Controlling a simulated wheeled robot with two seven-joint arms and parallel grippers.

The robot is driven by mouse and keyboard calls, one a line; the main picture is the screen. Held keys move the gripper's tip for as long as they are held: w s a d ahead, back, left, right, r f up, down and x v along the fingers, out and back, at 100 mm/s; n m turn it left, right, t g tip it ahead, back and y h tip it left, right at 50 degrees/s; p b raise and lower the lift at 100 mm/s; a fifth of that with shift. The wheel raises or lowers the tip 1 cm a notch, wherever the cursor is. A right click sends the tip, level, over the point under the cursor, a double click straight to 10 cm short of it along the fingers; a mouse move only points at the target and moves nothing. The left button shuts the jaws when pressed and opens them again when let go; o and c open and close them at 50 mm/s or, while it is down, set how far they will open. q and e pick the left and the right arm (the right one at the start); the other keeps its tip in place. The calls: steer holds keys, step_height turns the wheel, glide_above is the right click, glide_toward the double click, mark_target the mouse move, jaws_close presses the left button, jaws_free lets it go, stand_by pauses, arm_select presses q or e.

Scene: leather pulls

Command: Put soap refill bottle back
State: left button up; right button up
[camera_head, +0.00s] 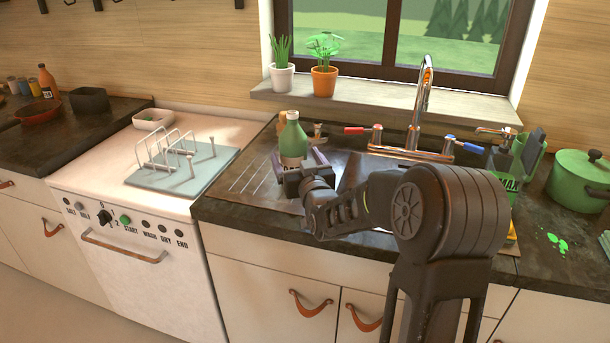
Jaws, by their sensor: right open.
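A green bottle with a pale neck and a label (293,138), which looks like the soap refill bottle, stands upright on the dark counter at the left of the sink. My right gripper (299,163) is open at the bottle, with a finger towards either side of its lower part. The gripper hides the bottle's base, and I cannot tell whether the fingers touch it. My left gripper is not in view.
A small tan-topped item stands behind the bottle. The chrome tap (420,110) rises behind my right arm. A green MAX container (508,172) and a green pot (580,180) stand at right. A dish rack (180,170) is on the white dishwasher at left.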

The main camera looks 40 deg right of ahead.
steer(key=v, duration=0.9)
steer(key=shift+b, duration=0.3)
steer(key=shift+f, duration=0.1)
